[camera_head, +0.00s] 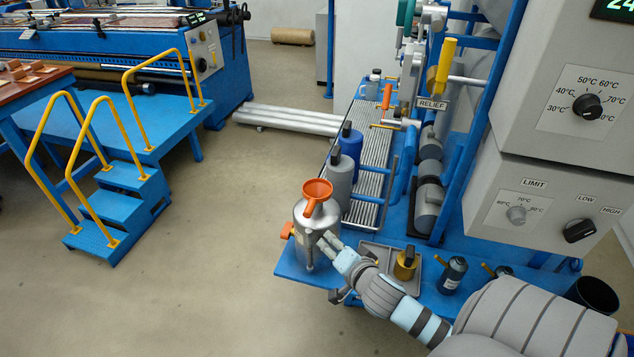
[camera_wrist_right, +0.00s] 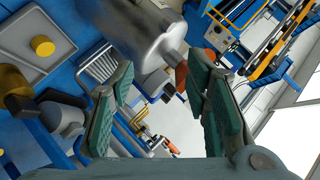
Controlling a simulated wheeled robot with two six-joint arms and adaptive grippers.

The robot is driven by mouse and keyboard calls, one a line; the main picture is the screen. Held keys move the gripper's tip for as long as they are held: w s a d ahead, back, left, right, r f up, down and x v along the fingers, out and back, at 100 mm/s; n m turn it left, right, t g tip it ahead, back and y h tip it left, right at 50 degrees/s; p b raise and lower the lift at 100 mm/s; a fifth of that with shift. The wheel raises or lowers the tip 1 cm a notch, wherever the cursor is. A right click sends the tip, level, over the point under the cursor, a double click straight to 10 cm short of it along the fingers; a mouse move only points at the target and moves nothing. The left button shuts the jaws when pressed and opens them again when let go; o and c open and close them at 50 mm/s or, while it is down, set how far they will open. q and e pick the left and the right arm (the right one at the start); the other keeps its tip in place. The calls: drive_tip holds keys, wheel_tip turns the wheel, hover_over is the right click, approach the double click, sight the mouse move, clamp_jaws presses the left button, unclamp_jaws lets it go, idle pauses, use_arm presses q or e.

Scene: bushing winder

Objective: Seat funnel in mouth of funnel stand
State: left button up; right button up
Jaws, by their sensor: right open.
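An orange funnel (camera_head: 317,188) sits at the top of a silver metal vessel (camera_head: 306,252) on the blue bench's front corner. No separate funnel stand can be told apart from this vessel. My right gripper (camera_head: 326,243) is open, beside the vessel and below the funnel. In the right wrist view the open fingers (camera_wrist_right: 165,108) have nothing between them, and the vessel (camera_wrist_right: 143,30) shows just beyond them, with its orange handle (camera_wrist_right: 181,73). My left gripper is not in view.
A grey tray (camera_head: 372,250) holds a brass-coloured piece (camera_head: 405,265). Dark bottles (camera_head: 453,275) and a black cup (camera_head: 597,295) stand to the right. Grey and blue cylinders (camera_head: 340,178) stand behind the vessel. Open floor lies to the left.

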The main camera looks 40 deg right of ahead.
drive_tip(key=m+t, duration=0.1)
drive_tip(key=m, duration=0.1)
approach(311, 212)
drive_tip(key=b+x, duration=0.2)
drive_tip(key=x, duration=0.9)
drive_tip(key=shift+w+d+f, duration=0.1)
drive_tip(key=shift+w+f, duration=0.05)
drive_tip(key=shift+w, duration=0.1)
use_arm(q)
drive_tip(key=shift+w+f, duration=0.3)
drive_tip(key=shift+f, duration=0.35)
use_arm(e)
clamp_jaws()
